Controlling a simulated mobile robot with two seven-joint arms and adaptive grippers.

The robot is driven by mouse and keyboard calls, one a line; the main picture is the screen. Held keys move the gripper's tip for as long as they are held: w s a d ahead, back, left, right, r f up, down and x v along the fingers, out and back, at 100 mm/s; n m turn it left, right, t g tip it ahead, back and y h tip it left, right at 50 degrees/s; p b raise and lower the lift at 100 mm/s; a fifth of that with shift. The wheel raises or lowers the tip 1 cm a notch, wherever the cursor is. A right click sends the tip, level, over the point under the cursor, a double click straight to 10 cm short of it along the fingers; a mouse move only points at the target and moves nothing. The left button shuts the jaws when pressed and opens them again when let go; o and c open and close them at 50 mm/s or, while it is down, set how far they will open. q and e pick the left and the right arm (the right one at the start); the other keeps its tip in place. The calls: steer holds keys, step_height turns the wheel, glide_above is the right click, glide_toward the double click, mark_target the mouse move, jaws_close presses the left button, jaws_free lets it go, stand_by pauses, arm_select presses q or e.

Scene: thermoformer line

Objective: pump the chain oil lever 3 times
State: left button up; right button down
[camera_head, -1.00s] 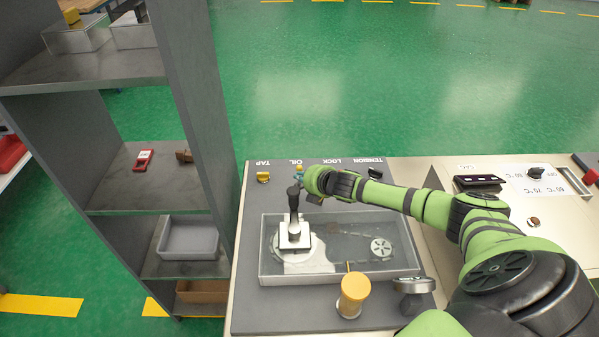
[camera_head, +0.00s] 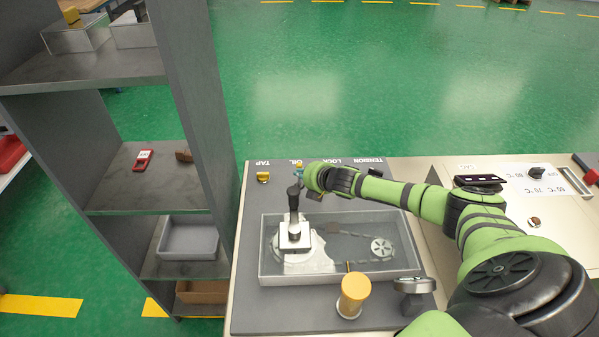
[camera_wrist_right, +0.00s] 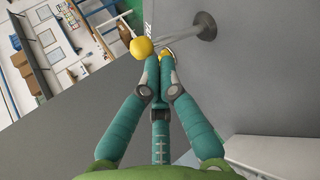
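In the head view the oil lever's yellow knob (camera_head: 299,165) shows as a small spot by the OIL label at the back of the grey panel. My right gripper (camera_head: 299,173) is at that spot, and its wrist hides much of the area. In the right wrist view the teal fingers (camera_wrist_right: 159,62) are together at the tips. A yellow ball knob (camera_wrist_right: 141,47) sits against the left fingertip's outer side. A bit of yellow also shows behind the right fingertip. I see nothing clearly held between the fingers. My left gripper is not in view.
A clear-walled tray (camera_head: 268,279) with a chain and a black upright handle (camera_head: 293,197) lies in front of my right gripper. A yellow TAP knob (camera_head: 263,177) is left. A yellow-capped post (camera_head: 354,287) and a dark knob (camera_head: 413,285) stand nearer. A grey shelf (camera_head: 205,120) rises at left.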

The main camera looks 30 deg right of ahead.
steer(key=shift+w+d, duration=0.4)
steer(key=shift+w, duration=0.25)
stand_by(0.7)
steer(key=shift+s, duration=0.1)
stand_by(0.4)
steer(key=shift+s+a+p, duration=0.5)
steer(key=shift+s, duration=0.25)
steer(key=shift+s+a+p, duration=0.45)
steer(key=shift+s+p, duration=0.05)
steer(key=shift+s, duration=0.2)
steer(key=shift+s+a, duration=0.15)
steer(key=shift+s, duration=0.1)
steer(key=shift+s+a+p, duration=0.55)
steer(key=shift+s+p, duration=0.05)
steer(key=shift+s, duration=0.25)
steer(key=shift+s+a+p, duration=0.5)
steer(key=shift+s+p, duration=0.05)
steer(key=shift+s, duration=0.3)
steer(key=shift+s+a, duration=0.25)
steer(key=shift+s, duration=0.2)
